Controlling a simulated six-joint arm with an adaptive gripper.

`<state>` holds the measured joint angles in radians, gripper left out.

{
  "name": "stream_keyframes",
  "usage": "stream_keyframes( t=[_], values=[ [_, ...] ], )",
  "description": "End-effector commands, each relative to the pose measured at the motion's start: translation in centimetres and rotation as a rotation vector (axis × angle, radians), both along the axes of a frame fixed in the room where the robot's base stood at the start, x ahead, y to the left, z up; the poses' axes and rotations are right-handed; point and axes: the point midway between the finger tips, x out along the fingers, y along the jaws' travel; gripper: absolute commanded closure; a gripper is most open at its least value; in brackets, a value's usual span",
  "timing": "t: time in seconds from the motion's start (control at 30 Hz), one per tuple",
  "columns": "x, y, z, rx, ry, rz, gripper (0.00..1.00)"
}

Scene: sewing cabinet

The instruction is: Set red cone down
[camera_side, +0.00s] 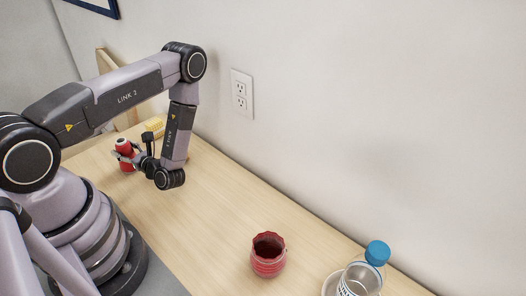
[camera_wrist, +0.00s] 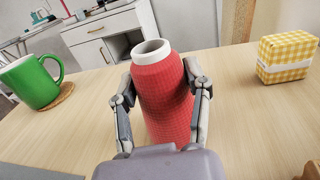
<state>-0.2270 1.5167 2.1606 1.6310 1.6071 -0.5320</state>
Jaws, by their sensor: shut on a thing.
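The red cone (camera_wrist: 165,95) is a red thread cone with a pale, open top. It stands upright between the two fingers of my gripper (camera_wrist: 160,90) in the wrist view, with a finger against each side. In the side view the cone (camera_side: 127,155) shows at the far left end of the wooden table, held in my gripper (camera_side: 127,154). My gripper is shut on it. The cone's base is partly hidden by the gripper, so I cannot tell whether it touches the table.
A yellow checked block (camera_wrist: 287,57) lies right of the cone in the wrist view. A green mug (camera_wrist: 32,82) on a round coaster (camera_wrist: 58,95) is at left. A red ribbed pot (camera_side: 268,258) and a blue-capped bottle (camera_side: 362,275) stand at the table's near end. Mid-table is clear.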

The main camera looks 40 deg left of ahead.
Motion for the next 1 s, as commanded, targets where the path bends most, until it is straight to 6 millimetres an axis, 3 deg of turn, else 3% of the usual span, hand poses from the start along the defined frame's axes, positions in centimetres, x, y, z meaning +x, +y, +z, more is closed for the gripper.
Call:
stream_keyframes(
  t=[0.03,0.07,0.27,0.67,1.0],
  values=[
    [0.0,0.0,-0.2,0.0,0.001,0.0,0.9],
    [0.0,0.0,-0.2,0.0,0.0,0.0,0.51],
    [0.0,0.0,-0.2,0.0,0.0,0.0,0.26],
    [0.1,-0.4,0.1,0.0,0.001,-0.003,0.26],
    [1.1,-6.4,0.1,0.0,-0.002,-0.009,0.26]
  ],
)
